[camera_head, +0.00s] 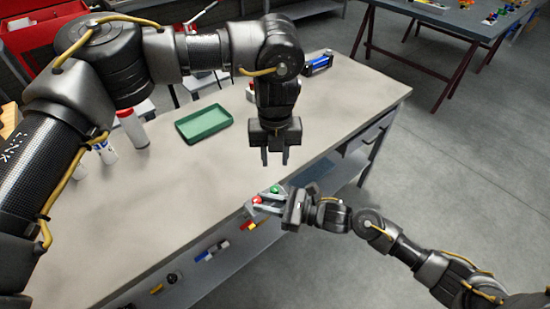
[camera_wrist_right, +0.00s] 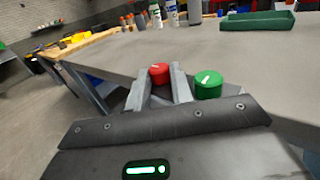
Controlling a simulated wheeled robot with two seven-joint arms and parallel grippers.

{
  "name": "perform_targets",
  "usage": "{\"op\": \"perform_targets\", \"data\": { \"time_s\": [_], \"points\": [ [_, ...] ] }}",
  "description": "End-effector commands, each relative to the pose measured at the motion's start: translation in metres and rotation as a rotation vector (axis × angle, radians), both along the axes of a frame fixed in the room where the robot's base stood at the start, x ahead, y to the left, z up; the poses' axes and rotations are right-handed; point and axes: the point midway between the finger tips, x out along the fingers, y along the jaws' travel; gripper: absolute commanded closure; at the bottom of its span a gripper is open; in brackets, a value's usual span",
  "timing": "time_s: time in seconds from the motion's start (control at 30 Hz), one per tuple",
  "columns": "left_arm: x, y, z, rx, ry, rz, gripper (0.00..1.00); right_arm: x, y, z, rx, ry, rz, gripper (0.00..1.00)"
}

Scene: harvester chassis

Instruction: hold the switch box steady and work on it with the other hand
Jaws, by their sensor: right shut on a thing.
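The switch box (camera_head: 267,198) is small and grey, with a red button (camera_wrist_right: 160,73) and a green button (camera_wrist_right: 208,84) on top. It is at the front edge of the workbench. My right gripper (camera_head: 270,203) reaches in from the right and is shut on the box. In the right wrist view the red button shows between the fingers and the green button to the right of them; the box body is mostly hidden. My left gripper (camera_head: 277,158) points down above the box, its two fingers apart with nothing between them.
The workbench top (camera_head: 330,110) is clear around the box. A green tray (camera_head: 203,123) lies further back, and a white bottle with a red cap (camera_head: 133,128) stands to its left. A blue and black item (camera_head: 318,63) sits at the far edge. Open floor lies right.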

Motion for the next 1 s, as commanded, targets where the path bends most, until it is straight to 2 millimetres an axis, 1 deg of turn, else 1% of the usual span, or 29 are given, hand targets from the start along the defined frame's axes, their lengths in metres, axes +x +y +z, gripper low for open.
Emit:
{"op": "perform_targets", "data": {
  "time_s": [0.17,0.2,0.37,0.63,0.73,0.87,1.0],
  "points": [
    [0.000,0.000,0.000,0.000,0.000,0.000,0.68,0.000,0.000,0.001,0.003,-0.002,0.000,1.00],
    [0.000,0.000,0.000,0.000,0.000,0.000,0.68,0.000,0.000,0.001,0.003,-0.002,0.000,0.74],
    [0.000,0.000,0.000,0.000,0.000,0.000,0.68,0.000,0.000,0.001,0.002,-0.002,0.000,0.53],
    [0.000,0.000,0.000,0.000,0.000,0.000,0.68,0.000,-0.001,0.000,0.000,0.000,0.000,0.52],
    [0.000,0.000,0.000,0.000,0.000,0.000,0.68,-0.002,-0.006,0.000,0.000,0.000,-0.001,0.52],
    [0.000,0.000,0.000,0.000,0.000,0.000,0.68,-0.007,-0.025,-0.001,-0.003,0.000,-0.002,0.52],
    [0.000,0.000,0.000,0.000,0.000,0.000,0.68,-0.017,-0.054,-0.001,-0.003,-0.001,-0.002,0.52]
  ]
}}
